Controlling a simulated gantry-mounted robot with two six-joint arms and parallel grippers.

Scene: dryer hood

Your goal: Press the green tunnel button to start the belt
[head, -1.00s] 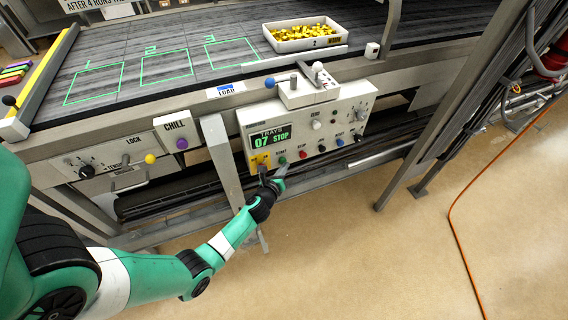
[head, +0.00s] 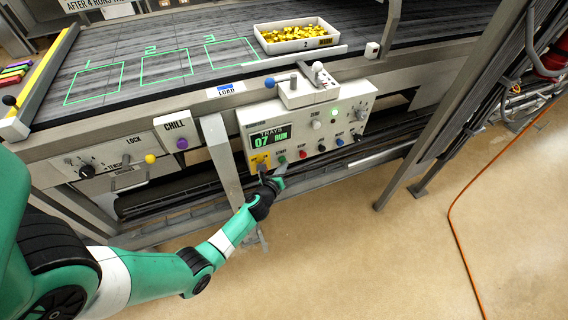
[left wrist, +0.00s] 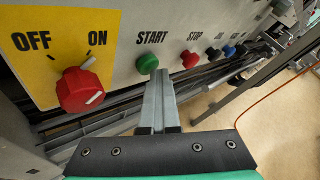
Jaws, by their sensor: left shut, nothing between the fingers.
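The green START button (left wrist: 148,64) sits on the front of the white control box (head: 296,160), and shows small in the head view (head: 282,160). My left gripper (head: 278,174) is shut and empty, its fingers pointing up at the box. In the left wrist view the closed fingertips (left wrist: 158,76) are right at the button's lower edge; I cannot tell whether they touch it. The display (head: 269,137) reads TRAYS 07 RUN, and a small green lamp (head: 334,121) is lit. My right gripper is not in view.
Beside START are a red STOP button (left wrist: 190,60) and a red OFF/ON knob (left wrist: 82,90) on a yellow plate. A white tray of yellow pieces (head: 298,47) is on the dark belt (head: 130,50). A grey post (head: 220,160) stands left of the box.

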